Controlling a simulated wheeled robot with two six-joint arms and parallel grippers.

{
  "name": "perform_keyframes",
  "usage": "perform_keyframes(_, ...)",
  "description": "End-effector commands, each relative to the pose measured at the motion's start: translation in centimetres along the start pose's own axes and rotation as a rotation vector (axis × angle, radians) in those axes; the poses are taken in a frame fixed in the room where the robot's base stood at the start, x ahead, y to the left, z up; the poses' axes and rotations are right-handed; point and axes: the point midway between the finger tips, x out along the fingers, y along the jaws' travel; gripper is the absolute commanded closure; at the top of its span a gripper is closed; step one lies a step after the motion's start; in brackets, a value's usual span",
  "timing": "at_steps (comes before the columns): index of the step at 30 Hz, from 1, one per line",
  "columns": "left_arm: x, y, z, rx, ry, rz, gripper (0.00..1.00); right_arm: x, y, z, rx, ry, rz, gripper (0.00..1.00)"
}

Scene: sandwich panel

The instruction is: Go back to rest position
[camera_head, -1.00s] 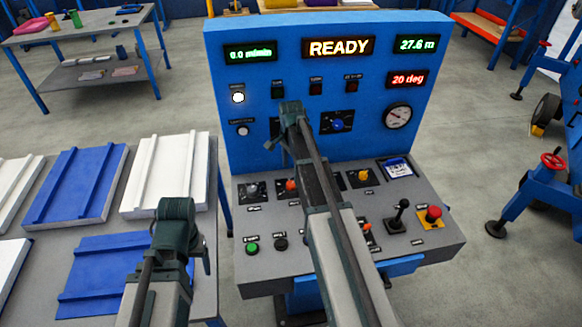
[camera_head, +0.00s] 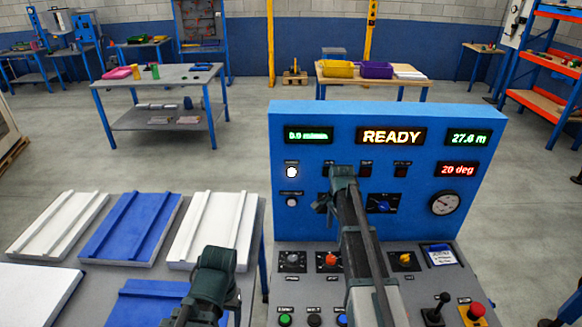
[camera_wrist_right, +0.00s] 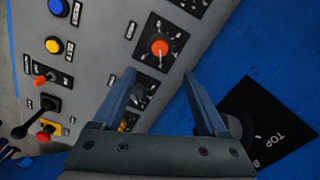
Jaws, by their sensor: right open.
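My right gripper (camera_wrist_right: 160,80) is open and empty in the right wrist view, its two blue-grey fingers spread above the control panel. Between and beyond the fingers are an orange knob (camera_wrist_right: 159,47) and a yellow knob partly hidden by a finger. In the head view my right arm reaches up in front of the blue console (camera_head: 300,220), and its dark green end (camera_head: 343,178) covers part of the console face; the fingers do not show clearly there. My left arm's dark green end (camera_head: 214,272) is over the table of panels at the lower left; its fingers cannot be made out.
White and blue panels (camera_head: 130,228) lie on a grey table left of the console. A joystick (camera_head: 436,308) and red stop button (camera_head: 475,311) stand at the console's right. Behind are a workbench (camera_head: 175,80) and open floor.

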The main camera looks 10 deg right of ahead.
Motion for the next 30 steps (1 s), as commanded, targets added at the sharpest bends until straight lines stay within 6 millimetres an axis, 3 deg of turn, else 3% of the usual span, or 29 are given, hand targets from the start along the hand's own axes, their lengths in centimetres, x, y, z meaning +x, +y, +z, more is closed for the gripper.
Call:
perform_keyframes(2, 0.0, 0.0, 0.0, 0.000, 0.000, 0.000, 0.24, 0.0, 0.4, 1.0, -0.036, 0.001, 0.002, 0.24)
perform_keyframes(5, 0.0, 0.0, 0.0, 0.000, 0.000, 0.000, 0.24, 0.0, 1.7, 4.7, -0.188, 0.006, 0.010, 0.24)
perform_keyframes(8, 0.0, 0.0, 0.0, 0.000, 0.000, 0.000, 0.24, 0.0, 4.3, 10.7, -0.464, 0.015, 0.024, 0.24)
perform_keyframes(12, 0.0, 0.0, 0.0, 0.000, 0.000, 0.000, 0.24, 0.0, 9.4, 18.9, -0.926, 0.028, 0.053, 0.24)
perform_keyframes(16, 0.0, 0.0, 0.0, 0.000, 0.000, 0.000, 0.24, -0.1, 14.0, 24.2, -1.303, 0.037, 0.082, 0.24)
perform_keyframes(22, 0.0, 0.0, 0.0, 0.000, 0.000, 0.000, 0.24, -0.1, 18.5, 28.1, -1.668, 0.042, 0.112, 0.24)
perform_keyframes(30, 0.0, 0.0, 0.0, 0.000, 0.000, 0.000, 0.24, -0.1, 19.3, 28.9, -1.764, 0.042, 0.122, 0.24)
